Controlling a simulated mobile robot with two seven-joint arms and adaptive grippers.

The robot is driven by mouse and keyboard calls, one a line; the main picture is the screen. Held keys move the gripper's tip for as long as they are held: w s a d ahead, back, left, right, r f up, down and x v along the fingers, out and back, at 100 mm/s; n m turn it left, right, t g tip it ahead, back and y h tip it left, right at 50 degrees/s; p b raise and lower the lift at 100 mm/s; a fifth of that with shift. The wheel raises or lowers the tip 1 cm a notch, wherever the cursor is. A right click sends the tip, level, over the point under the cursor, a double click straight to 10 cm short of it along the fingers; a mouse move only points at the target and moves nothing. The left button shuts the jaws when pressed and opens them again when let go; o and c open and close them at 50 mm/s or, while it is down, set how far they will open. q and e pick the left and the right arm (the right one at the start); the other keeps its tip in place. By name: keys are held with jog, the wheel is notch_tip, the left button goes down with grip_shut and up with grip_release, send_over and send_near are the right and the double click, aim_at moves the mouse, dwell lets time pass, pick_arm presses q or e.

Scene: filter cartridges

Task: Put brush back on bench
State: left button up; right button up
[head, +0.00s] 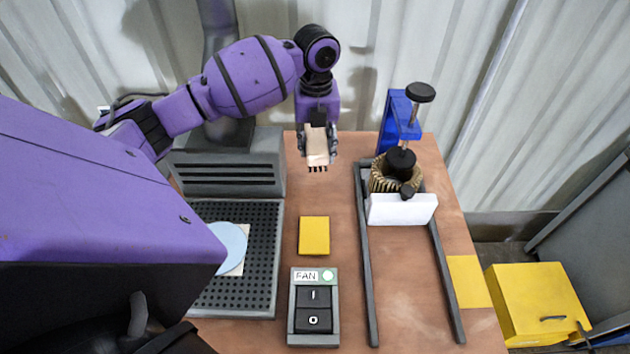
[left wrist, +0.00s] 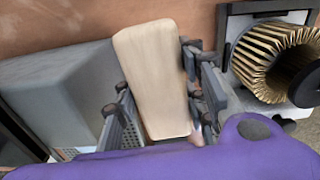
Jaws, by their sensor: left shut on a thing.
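The brush (head: 317,146) has a pale wooden handle and short dark bristles at its lower end in the head view. My left gripper (head: 317,157) is shut on the brush and holds it at the back of the bench (head: 335,215). In the left wrist view the brush's pale block (left wrist: 152,75) lies between the fingers of my left gripper (left wrist: 165,100). Whether the bristles touch the bench top is hard to tell. My right gripper is not in view.
A yellow pad (head: 314,236) and fan switch box (head: 313,308) lie in front of the brush. A perforated grey extractor (head: 235,270) is at left. A rail frame (head: 367,270) with a pleated filter (head: 381,178) and blue clamp (head: 393,120) stands right. Bare bench lies between.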

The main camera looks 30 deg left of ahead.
aim_at(315, 182)
pick_arm(q)
jog(key=shift+w+a+f+m, duration=0.1)
jog(key=shift+a+f+m, duration=0.1)
jog(key=shift+m, duration=0.1)
jog(key=shift+f, duration=0.2)
notch_tip(315, 182, down, 10)
jog(key=shift+a+r, duration=0.1)
jog(key=shift+r, duration=0.05)
jog(key=o, duration=1.1)
notch_tip(315, 182, up, 12)
jog(key=shift+r, duration=0.15)
